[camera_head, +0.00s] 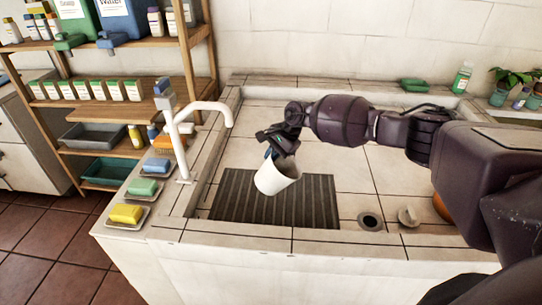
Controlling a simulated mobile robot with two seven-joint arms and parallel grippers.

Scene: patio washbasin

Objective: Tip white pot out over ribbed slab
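The white pot (277,180) is tilted above the dark ribbed slab (318,206), with its mouth toward the upper right. My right gripper (277,150) is at the pot's upper rim and appears shut on it. The fingertips are partly hidden at the rim, and I cannot see what is inside the pot. The ribbed slab lies flat on the tiled basin floor. My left gripper does not show.
A white faucet (178,140) rises from the left ledge, beside yellow (126,214), green and orange sponges on dishes. A drain hole (370,221) and a small plug (408,216) lie right of the slab. A green bottle (462,77) and plants stand at back right.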

